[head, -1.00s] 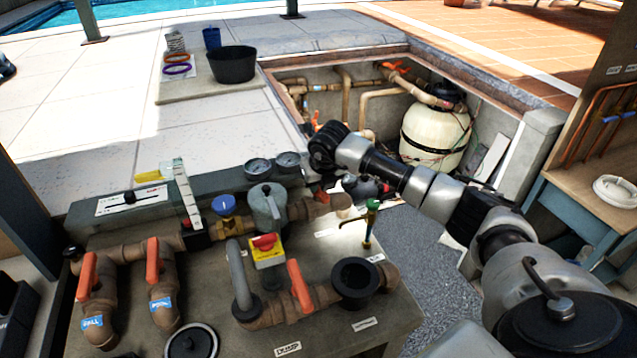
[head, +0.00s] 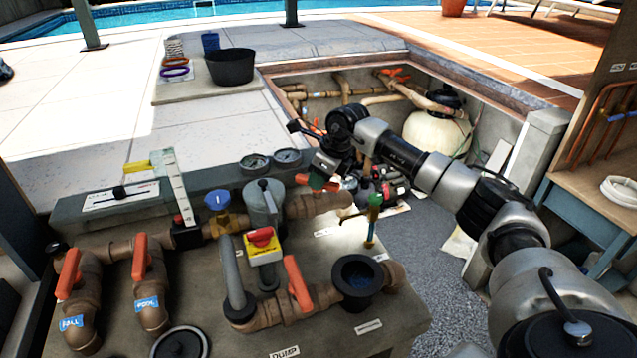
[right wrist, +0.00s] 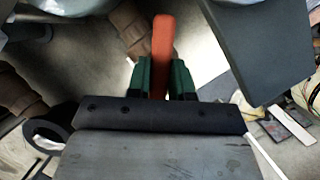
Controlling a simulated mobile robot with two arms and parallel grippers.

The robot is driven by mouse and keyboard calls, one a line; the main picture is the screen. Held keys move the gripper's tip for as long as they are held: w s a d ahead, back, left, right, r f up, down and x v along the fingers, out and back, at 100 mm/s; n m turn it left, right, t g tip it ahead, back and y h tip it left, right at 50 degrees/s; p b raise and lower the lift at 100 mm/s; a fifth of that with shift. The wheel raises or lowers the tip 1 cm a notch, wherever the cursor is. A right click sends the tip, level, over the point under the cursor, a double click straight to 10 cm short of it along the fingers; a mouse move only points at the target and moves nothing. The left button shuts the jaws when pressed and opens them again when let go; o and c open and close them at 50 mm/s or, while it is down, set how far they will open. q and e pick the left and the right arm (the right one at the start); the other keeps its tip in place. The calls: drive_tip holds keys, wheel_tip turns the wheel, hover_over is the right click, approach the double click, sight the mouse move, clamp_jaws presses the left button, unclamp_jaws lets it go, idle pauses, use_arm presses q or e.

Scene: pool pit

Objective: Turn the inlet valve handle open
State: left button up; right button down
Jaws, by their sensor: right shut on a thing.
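The inlet valve handle is an orange lever (head: 302,179) on the brown pipe (head: 318,205) at the back right of the near bench. My right gripper (head: 317,182) reaches down to it from above. In the right wrist view the orange lever (right wrist: 162,55) stands between the two green fingertips (right wrist: 167,76), and the gripper is shut on it. The lever's lower part and the valve body are mostly hidden by the gripper. My left gripper is in neither view.
Other orange levers (head: 298,283) stand nearer on the bench. A pit with a cream tank (head: 436,137) lies behind.

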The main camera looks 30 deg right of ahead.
drive_tip(key=n+g+y+b, duration=0.1)
drive_tip(key=n, duration=0.3)
drive_tip(key=shift+w+n+g+y+b, duration=0.15)
drive_tip(key=shift+n+g+b, duration=0.25)
drive_tip(key=shift+n, duration=0.65)
drive_tip(key=shift+s+n+g+y+b, duration=0.2)
drive_tip(key=shift+n+g, duration=0.3)
drive_tip(key=shift+n, duration=0.55)
drive_tip(key=c, duration=1)
unclamp_jaws()
drive_tip(key=shift+d, duration=0.1)
drive_tip(key=w+b+v, duration=0.1)
drive_tip(key=v, duration=0.9)
drive_tip(key=shift+s+d+r, duration=0.15)
drive_tip(key=shift+s+r, duration=0.2)
